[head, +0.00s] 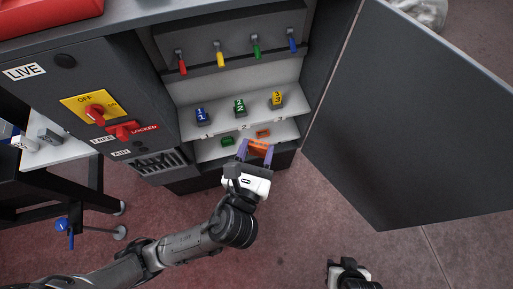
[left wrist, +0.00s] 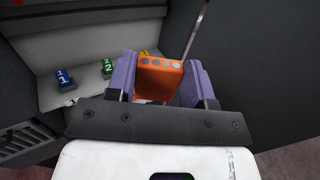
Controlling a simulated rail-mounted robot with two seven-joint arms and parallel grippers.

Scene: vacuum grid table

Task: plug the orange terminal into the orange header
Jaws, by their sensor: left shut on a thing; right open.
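My left gripper (head: 256,153) is shut on the orange terminal (head: 259,147), in front of the lower shelf of the open cabinet. In the left wrist view the orange terminal (left wrist: 158,78) sits between the purple fingers, with a row of round grey contacts on its top face. The orange header (head: 263,133) is on the lower shelf, just beyond the held terminal; it is hidden in the left wrist view. From these frames I cannot tell whether terminal and header touch. My right gripper (head: 348,272) is at the bottom edge, away from the cabinet, only partly in view.
A green header (head: 227,141) is left of the orange one. Blue (head: 201,115), green (head: 240,107) and yellow (head: 277,98) numbered blocks stand on the shelf above. Coloured levers hang higher up. The open cabinet door (head: 405,115) bounds the right side. A panel with a red switch (head: 96,113) is left.

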